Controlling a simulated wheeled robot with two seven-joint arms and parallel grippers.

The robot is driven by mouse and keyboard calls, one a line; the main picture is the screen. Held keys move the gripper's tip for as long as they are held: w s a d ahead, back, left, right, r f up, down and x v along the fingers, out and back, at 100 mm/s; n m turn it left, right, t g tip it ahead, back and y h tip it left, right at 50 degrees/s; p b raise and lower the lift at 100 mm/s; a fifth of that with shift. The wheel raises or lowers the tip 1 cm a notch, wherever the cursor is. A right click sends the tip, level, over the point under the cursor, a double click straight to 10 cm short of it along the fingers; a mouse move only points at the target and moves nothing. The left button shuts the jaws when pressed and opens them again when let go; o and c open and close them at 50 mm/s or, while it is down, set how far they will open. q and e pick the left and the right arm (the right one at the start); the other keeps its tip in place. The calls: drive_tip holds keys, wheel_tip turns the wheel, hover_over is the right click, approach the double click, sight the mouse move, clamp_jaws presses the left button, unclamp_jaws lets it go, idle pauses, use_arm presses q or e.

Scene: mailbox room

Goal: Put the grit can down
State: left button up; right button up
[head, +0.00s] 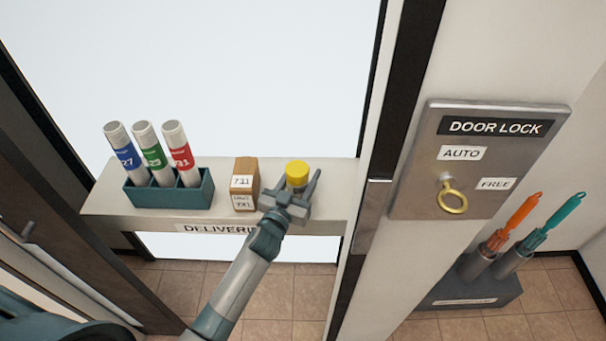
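The grit can (297,173), with a yellow lid, is upright at the right part of the delivery shelf in the head view. My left gripper (301,179) is in front of it, with one finger on each side of the can. The fingers look spread wider than the lid, with a small gap at the right finger. The lower part of the can is hidden behind the gripper, so its contact with the shelf does not show. My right gripper is out of view.
On the shelf (335,205), a brown box (244,184) stands just left of the can. A teal rack (170,193) holds three labelled tubes farther left. Right of the door frame are a door lock panel (415,185) with a yellow ring and a dark holder (470,290) with two brushes.

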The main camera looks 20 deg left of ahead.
sight(294, 190)
use_arm(q)
drive_tip(key=o, duration=1.4)
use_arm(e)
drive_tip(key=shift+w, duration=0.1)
use_arm(q)
drive_tip(key=shift+r, duration=0.15)
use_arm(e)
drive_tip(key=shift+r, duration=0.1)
use_arm(q)
drive_tip(key=shift+s, duration=0.35)
drive_tip(key=s, duration=0.3)
drive_tip(key=s+b, duration=0.1)
drive_tip(key=s, duration=0.1)
drive_tip(key=shift+a+f, duration=0.2)
drive_tip(key=shift+a, duration=0.15)
drive_tip(key=s, duration=0.3)
drive_tip(key=s+b, duration=0.1)
drive_tip(key=s, duration=0.1)
drive_tip(key=shift+s+a+r, duration=0.1)
drive_tip(key=shift+s+a, duration=0.2)
drive_tip(key=shift+s, duration=0.35)
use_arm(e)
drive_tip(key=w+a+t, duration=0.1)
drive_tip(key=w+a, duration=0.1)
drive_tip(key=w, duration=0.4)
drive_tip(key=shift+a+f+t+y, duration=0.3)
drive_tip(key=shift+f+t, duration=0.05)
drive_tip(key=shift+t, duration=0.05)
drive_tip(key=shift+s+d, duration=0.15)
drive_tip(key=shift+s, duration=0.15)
